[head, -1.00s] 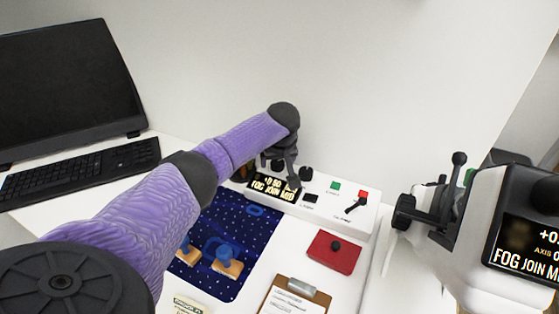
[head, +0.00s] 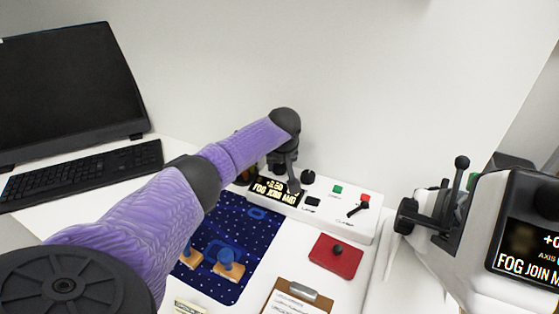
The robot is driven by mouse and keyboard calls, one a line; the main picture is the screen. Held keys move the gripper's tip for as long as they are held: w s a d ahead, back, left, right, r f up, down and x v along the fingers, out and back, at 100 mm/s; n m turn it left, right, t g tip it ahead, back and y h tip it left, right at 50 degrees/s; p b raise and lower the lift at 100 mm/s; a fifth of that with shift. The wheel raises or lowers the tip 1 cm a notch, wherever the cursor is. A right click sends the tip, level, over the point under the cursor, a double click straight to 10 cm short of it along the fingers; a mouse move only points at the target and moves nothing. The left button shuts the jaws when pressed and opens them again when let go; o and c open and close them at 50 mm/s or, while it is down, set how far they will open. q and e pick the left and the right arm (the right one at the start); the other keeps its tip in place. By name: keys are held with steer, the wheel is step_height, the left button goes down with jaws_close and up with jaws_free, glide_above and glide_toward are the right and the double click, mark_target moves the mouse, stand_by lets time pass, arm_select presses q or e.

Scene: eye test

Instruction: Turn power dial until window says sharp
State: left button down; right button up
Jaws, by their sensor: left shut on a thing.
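My left gripper (head: 288,180) is at the back of the white control box (head: 335,213), fingers pointing down. It is shut on a dial, which the fingers mostly hide; I take it to be the power dial, but its label cannot be read. The box's black window (head: 272,190) shows yellow-white text. Its lower line reads roughly "FOG JOIN MID"; its upper line is too small to read. A large screen (head: 528,252) at the right edge shows "+0", "AXIS" and "FOG JOIN M", cut off by the frame. My right gripper is out of view.
A black knob (head: 308,176) stands just right of my fingers. The box also bears a green button (head: 337,189) and a black lever (head: 357,209). In front lie a red block (head: 336,262), a clipboard (head: 297,300) and a blue mat (head: 235,286). A keyboard (head: 85,174) is at left.

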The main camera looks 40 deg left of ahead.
arm_select(q)
steer(key=shift+s+r+m+h+p, duration=0.15)
steer(key=shift+m+h+p, duration=0.15)
steer(key=shift+m+p, duration=0.65)
steer(key=shift+m+t+h+p, duration=0.45)
steer(key=shift+m+p, duration=0.2)
steer(key=shift+m, duration=0.4)
steer(key=shift+f+m, duration=0.2)
steer(key=shift+m, duration=0.5)
steer(key=shift+m+t+h, duration=0.25)
steer(key=shift+m+h, duration=0.1)
steer(key=shift+m, duration=0.25)
steer(key=shift+a+m, duration=0.1)
steer(key=shift+m, duration=0.3)
steer(key=shift+m+h, duration=0.3)
steer(key=shift+m, duration=0.1)
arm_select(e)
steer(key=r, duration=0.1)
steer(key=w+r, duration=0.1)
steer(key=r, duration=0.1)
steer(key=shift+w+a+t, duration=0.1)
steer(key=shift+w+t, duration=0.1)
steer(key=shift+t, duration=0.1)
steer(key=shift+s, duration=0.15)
